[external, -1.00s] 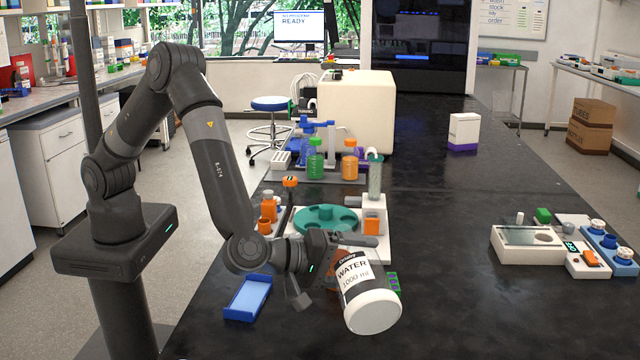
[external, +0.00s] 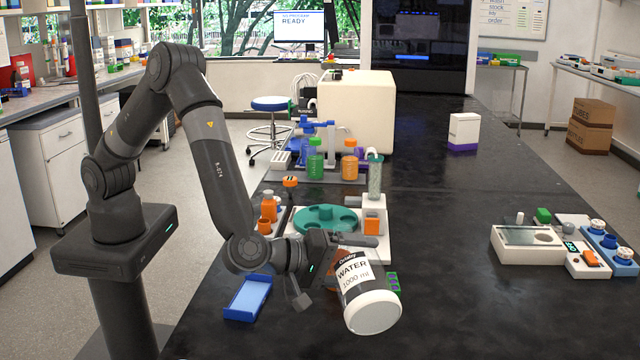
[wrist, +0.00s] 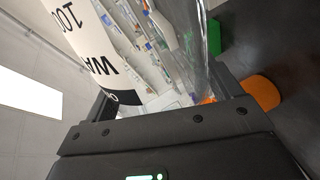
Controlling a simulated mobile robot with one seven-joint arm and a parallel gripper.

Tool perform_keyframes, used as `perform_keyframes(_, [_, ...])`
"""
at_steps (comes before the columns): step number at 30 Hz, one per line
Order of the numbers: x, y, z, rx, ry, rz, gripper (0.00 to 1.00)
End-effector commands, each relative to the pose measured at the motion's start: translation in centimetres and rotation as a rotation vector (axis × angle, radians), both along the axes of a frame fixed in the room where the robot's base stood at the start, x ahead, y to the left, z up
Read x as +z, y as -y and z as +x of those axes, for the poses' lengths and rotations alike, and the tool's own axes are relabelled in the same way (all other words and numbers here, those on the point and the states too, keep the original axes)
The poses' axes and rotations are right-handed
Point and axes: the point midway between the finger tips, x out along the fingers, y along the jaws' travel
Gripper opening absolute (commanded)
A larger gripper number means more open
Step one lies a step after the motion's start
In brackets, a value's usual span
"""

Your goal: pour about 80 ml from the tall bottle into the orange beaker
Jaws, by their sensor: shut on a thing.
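The tall bottle (external: 371,309) is a large clear-to-white bottle with a "WATER 1000 ml" label. My gripper (external: 326,254) is shut on it and holds it tilted over the front of the dark bench, its broad base facing the camera. An orange-brown round shape (external: 333,284), probably the orange beaker, is mostly hidden behind the bottle and gripper. In the wrist view the bottle (wrist: 120,45) fills the space between the jaws, and an orange round thing (wrist: 262,93) lies just beyond the right finger. The bottle's mouth and any stream are hidden.
A blue tray (external: 248,298) lies left of the gripper. A teal round rack (external: 325,218) and small orange containers stand behind. A green block (external: 393,284) is right of the bottle. A scale-like white device (external: 527,246) sits far right, with clear bench between.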

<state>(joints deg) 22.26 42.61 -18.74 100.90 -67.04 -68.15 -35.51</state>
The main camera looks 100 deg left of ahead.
Motion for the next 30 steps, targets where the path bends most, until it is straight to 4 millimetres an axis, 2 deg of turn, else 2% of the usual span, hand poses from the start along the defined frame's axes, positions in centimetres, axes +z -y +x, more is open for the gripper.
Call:
perform_keyframes(7, [0.4,0.5,0.1,0.000,-0.032,0.098,0.52])
perform_keyframes(21, [5.1,-0.7,-0.2,0.000,-0.130,0.399,0.52])
perform_keyframes(30, [6.5,-1.5,-0.5,0.000,-0.206,0.631,0.52])
